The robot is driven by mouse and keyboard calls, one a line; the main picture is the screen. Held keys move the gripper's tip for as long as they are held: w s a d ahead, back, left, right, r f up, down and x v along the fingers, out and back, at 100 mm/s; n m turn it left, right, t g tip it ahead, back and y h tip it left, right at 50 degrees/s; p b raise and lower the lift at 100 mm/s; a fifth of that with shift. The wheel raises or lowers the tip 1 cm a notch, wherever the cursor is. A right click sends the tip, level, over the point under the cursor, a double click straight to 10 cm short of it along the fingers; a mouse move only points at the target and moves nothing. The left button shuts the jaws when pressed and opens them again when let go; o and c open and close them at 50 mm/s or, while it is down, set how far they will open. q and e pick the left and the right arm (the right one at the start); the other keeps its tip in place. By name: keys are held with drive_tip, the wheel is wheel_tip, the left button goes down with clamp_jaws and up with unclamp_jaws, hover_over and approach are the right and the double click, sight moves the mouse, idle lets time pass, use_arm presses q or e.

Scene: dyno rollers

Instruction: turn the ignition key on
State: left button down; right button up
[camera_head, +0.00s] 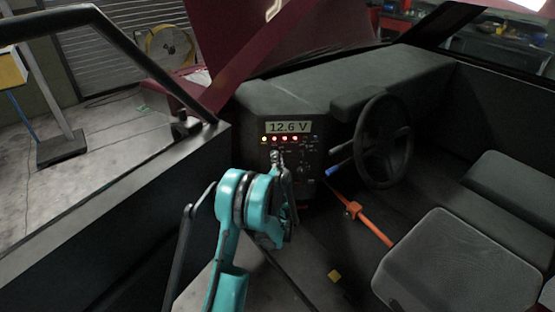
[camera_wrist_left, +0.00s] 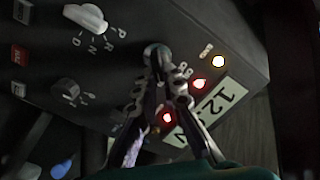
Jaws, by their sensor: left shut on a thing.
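The dashboard panel (camera_head: 310,170) faces me with a display (camera_head: 289,127) reading 12.6 V and a row of lit yellow and red lamps (camera_head: 284,139) under it. My left gripper (camera_head: 279,160) reaches the panel just below the lamps. In the left wrist view, the fingers of my left gripper (camera_wrist_left: 158,62) are closed around a small dark round piece at the panel, which looks like the ignition key (camera_wrist_left: 156,50). The fingers hide most of it, so I cannot tell how far it is turned. My right gripper is not in view.
A gear selector knob (camera_wrist_left: 86,18) and a smaller knob (camera_wrist_left: 65,89) sit on the same panel. The steering wheel (camera_head: 386,139) and an orange lever (camera_head: 360,215) are to the right. A grey seat (camera_head: 455,265) fills the lower right. The door edge (camera_head: 120,195) runs along the left.

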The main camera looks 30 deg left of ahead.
use_arm(q)
drive_tip(key=c, duration=1.6)
unclamp_jaws()
drive_tip(key=shift+c, duration=0.2)
drive_tip(key=v, duration=0.7)
drive_tip(key=shift+s, duration=0.25)
drive_tip(key=shift+d, duration=0.15)
drive_tip(key=s+d+r+n+g+h, duration=0.2)
drive_tip(key=s+d+r+n+g, duration=0.25)
drive_tip(key=s+r, duration=0.5)
drive_tip(key=s+d+f+m+g+h, duration=0.1)
drive_tip(key=s+d+h, duration=0.3)
drive_tip(key=s+d, duration=0.4)
drive_tip(key=s+d+f+m+g+h, duration=0.1)
drive_tip(key=s+d+f+g+h, duration=0.1)
drive_tip(key=s+d, duration=0.7)
drive_tip(key=s+f+h, duration=0.1)
drive_tip(key=s+f, duration=0.1)
drive_tip(key=s, duration=0.3)
drive_tip(key=shift+s+d+h, duration=0.25)
drive_tip(key=shift+s+h, duration=0.05)
drive_tip(key=shift+h, duration=0.1)
